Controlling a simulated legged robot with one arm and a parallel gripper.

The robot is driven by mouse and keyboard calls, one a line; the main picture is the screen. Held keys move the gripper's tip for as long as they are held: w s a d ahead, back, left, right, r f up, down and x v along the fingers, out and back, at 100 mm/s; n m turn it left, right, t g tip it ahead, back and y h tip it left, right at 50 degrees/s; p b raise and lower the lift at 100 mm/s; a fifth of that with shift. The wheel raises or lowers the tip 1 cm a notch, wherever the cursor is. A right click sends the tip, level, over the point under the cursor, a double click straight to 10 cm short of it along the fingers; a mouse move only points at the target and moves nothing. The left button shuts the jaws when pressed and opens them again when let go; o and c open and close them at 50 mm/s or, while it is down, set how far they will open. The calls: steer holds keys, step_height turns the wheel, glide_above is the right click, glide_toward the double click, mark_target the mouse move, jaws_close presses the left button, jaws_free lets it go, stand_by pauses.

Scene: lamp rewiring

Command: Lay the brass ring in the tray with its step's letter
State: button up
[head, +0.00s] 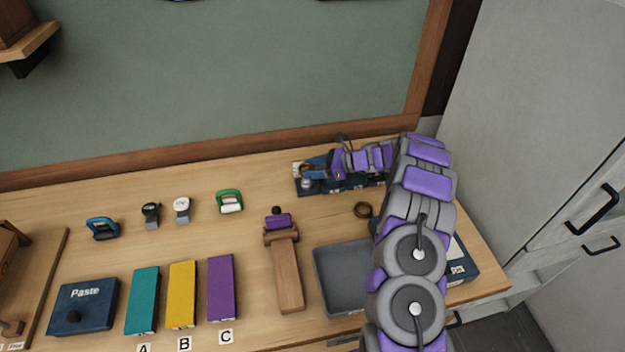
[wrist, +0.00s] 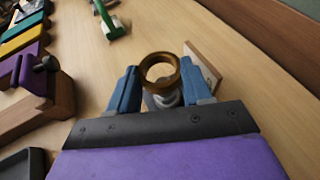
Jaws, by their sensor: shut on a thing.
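The brass ring (wrist: 160,69) sits between the blue fingers of my gripper (wrist: 158,84) in the wrist view, which are closed on it. A small pale grey part shows through and below the ring. In the head view my gripper (head: 317,172) is at the back right of the bench, and the ring there is small and hard to make out.
A brown ring (head: 363,210) lies near my arm. A green-handled thing (head: 229,201) and two small gauges stand behind. A Paste box (head: 83,304) is left.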

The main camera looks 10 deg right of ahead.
mark_target(314, 186)
steer(key=shift+f, duration=2.15)
steer(key=shift+f, duration=0.1)
steer(key=shift+f, duration=0.15)
steer(key=o, duration=1.1)
steer(key=shift+b, duration=0.35)
steer(key=shift+d, duration=0.1)
